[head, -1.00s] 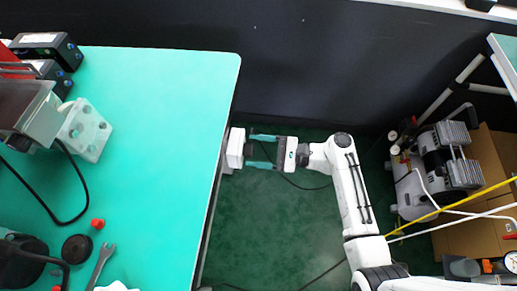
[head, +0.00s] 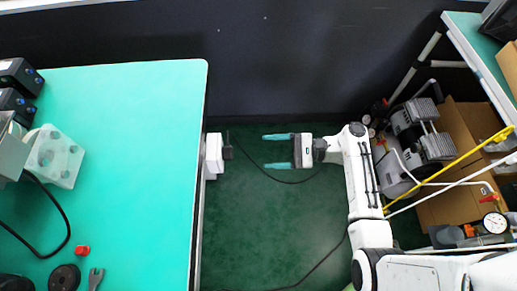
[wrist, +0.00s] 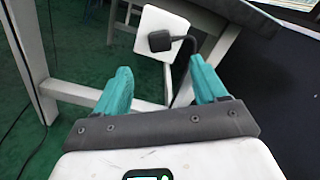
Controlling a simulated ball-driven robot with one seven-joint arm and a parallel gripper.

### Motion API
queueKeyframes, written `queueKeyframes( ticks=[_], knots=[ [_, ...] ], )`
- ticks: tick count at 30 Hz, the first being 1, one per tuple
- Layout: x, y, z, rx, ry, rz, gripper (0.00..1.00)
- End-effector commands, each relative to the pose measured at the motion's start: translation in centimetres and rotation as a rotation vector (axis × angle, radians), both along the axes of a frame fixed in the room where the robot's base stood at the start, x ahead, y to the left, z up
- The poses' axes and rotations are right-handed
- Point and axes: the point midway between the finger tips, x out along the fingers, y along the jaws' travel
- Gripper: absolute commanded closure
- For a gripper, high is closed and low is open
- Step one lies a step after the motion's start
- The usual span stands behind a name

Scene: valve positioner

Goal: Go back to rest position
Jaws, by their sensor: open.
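My gripper (head: 277,150) is open and empty, with two teal fingers pointing left over the green floor. It also shows in the wrist view (wrist: 162,90), with a clear gap between the fingers. In the head view it stands apart from a white box with a black plug (head: 214,154) on the side of the teal table. In the wrist view the white box (wrist: 150,22) is ahead, beyond the fingers, with the black plug and its cable on its face.
The teal-topped table (head: 140,150) fills the left, holding a translucent block (head: 58,157), a red cap (head: 82,251) and a wrench (head: 96,279). A pump (head: 415,140), cardboard and hoses stand at the right. The green floor (head: 270,225) between is open, with a cable across it.

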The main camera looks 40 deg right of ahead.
Motion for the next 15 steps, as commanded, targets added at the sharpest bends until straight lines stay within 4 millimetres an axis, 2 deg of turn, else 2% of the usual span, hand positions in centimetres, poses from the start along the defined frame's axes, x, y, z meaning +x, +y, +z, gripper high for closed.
queueKeyframes(
  ticks=[11,15],
  knots=[
    [-0.4,-0.5,0.0,0.0,0.0,0.001,0.29],
    [-1.7,1.3,-0.6,-0.138,0.0,0.066,0.29]
  ],
)
